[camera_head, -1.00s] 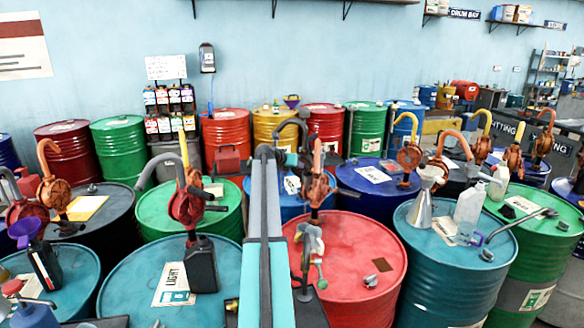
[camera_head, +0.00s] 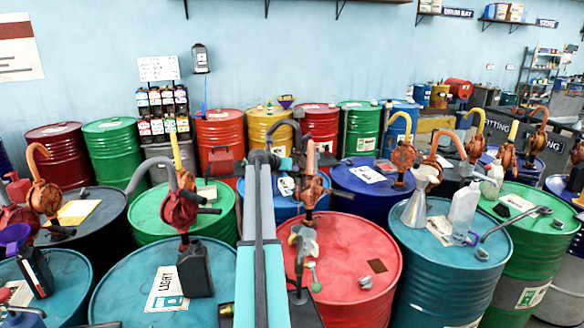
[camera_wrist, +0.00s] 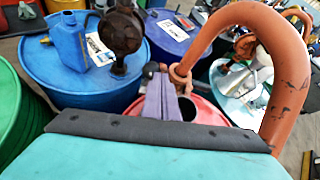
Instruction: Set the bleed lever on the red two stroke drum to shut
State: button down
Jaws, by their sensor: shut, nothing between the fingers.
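The red drum (camera_head: 350,250) stands just right of my arm in the head view. An orange hand pump (camera_head: 312,190) rises from its top. A grey and tan fitting (camera_head: 303,240) sits near the drum's left side, with a small lever ending in a green knob (camera_head: 316,287) toward the front. I cannot tell its setting. In the wrist view, my gripper's purple fingers (camera_wrist: 162,92) are shut and empty, left of the orange spout (camera_wrist: 262,20), with a little of the red drum (camera_wrist: 208,110) below.
A teal drum (camera_head: 450,265) with a funnel (camera_head: 417,205) and a white jug stands close right. Another teal drum (camera_head: 130,295) stands left. Behind is a blue drum, with a blue jug (camera_wrist: 68,42) in the wrist view. Pump spouts crowd the space above the drums.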

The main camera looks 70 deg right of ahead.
notch_tip(320, 180, up, 10)
jog(key=w+a+b, duration=0.1)
jog(key=b, duration=0.3)
jog(key=shift+a, duration=0.2)
dwell(0.4)
jog(key=shift+f, duration=0.1)
